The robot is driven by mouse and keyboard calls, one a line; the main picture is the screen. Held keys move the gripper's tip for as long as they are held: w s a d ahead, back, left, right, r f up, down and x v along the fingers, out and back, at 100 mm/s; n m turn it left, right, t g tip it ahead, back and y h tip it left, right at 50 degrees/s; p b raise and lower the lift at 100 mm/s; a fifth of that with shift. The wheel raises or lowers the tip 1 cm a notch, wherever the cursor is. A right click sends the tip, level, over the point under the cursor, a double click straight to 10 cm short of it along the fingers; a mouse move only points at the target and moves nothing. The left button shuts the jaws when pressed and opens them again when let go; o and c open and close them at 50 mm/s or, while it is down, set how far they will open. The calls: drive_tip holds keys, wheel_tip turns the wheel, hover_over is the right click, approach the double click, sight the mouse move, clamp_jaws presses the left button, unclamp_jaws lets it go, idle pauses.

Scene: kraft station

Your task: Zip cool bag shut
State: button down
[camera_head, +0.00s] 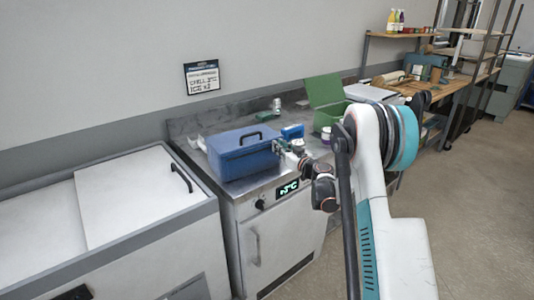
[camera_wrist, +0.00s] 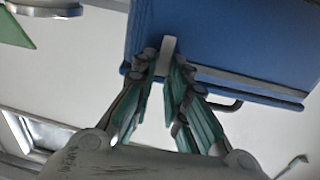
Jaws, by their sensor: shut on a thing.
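The blue cool bag (camera_head: 240,158) stands on the metal counter with its lid down and a black handle on top. In the wrist view the bag (camera_wrist: 240,40) fills the upper right, with a dark seam along its edge. My gripper (camera_head: 283,147) is at the bag's right side. In the wrist view my gripper (camera_wrist: 166,66) is shut on a small pale zip pull (camera_wrist: 168,46) at the bag's edge. How far the zip is closed cannot be told.
A small blue item (camera_head: 293,131) lies behind my gripper. A green open box (camera_head: 326,95) stands at the back right of the counter. A white chest with a sliding lid (camera_head: 130,195) is at the left. Shelves and a wooden bench (camera_head: 450,85) stand further right.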

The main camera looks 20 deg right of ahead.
drive_tip(key=shift+w+d, duration=0.2)
drive_tip(key=shift+d, duration=0.65)
drive_tip(key=c, duration=1.6)
unclamp_jaws()
drive_tip(key=shift+o, duration=0.2)
drive_tip(key=v, duration=1.2)
